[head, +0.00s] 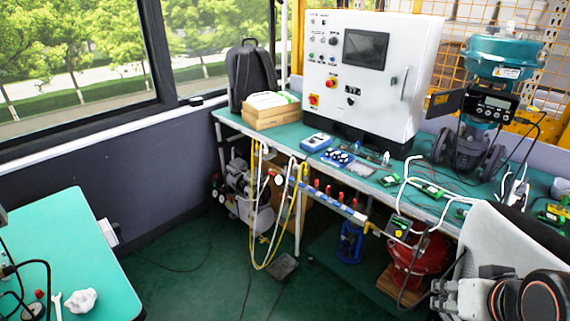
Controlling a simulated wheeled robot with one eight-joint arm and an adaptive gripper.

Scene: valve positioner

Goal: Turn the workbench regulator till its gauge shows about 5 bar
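A blue manifold bar (335,203) with several red knobs runs along the front edge of the long green workbench (228,118). A small round pale gauge-like part (278,179) hangs by the yellow hose, left of the bar. I cannot tell for sure which part is the regulator, and no gauge reading is legible. My gripper (436,296) is at the lower right, in front of the bench and apart from the bar. It points left, its fingers look spread, and nothing shows between them.
A white control cabinet (390,62) and a teal valve actuator (503,52) stand on the bench. Yellow and white hoses (256,225) hang in front. A compressor (243,182) and red tank (420,256) sit below. Another green table (75,245) is at left. Green floor between is mostly clear.

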